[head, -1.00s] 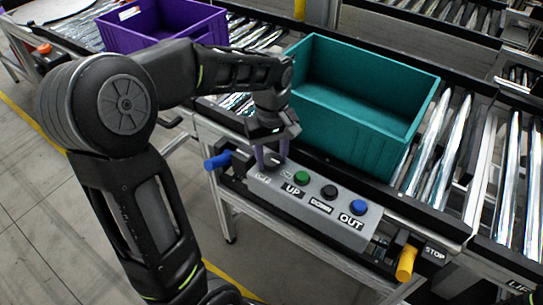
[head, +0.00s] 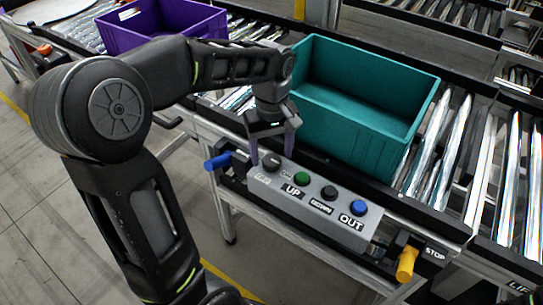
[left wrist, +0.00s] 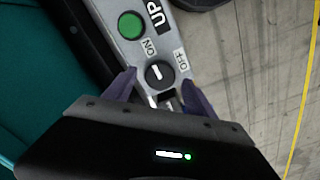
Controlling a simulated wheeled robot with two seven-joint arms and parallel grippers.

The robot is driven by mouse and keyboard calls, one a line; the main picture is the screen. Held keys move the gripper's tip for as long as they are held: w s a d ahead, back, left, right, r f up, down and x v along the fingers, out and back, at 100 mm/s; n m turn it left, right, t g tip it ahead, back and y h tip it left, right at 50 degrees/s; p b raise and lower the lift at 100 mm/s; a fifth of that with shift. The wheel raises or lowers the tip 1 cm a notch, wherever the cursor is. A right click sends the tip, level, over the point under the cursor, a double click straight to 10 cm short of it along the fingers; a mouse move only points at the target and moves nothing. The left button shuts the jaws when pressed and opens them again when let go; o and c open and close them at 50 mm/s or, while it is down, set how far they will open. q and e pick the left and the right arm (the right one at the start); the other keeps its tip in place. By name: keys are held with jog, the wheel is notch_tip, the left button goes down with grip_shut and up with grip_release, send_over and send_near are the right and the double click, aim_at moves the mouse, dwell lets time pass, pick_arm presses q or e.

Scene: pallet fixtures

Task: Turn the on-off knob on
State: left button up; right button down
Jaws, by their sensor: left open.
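The on-off knob (head: 271,162) is a small black round knob at the left end of the grey control box (head: 318,205). In the left wrist view the knob (left wrist: 159,74) has a white mark and sits between the ON label (left wrist: 148,48) and the OFF label (left wrist: 181,60); I cannot tell for sure which one it points to. My left gripper (head: 272,156) is open, with its purple fingers on either side of the knob. In the left wrist view its fingertips (left wrist: 158,83) are apart and show gaps to the knob. My right gripper is not in view.
Green UP (head: 302,178), black DOWN (head: 329,193) and blue OUT (head: 359,208) buttons line the box. A teal crate (head: 345,125) stands close behind on the rollers. A blue handle (head: 217,161) and a yellow STOP part (head: 406,263) flank the box.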

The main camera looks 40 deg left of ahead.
aim_at(271, 160)
pick_arm(q)
notch_tip(271, 160, up, 6)
jog(key=shift+f, duration=0.1)
dwell(0.6)
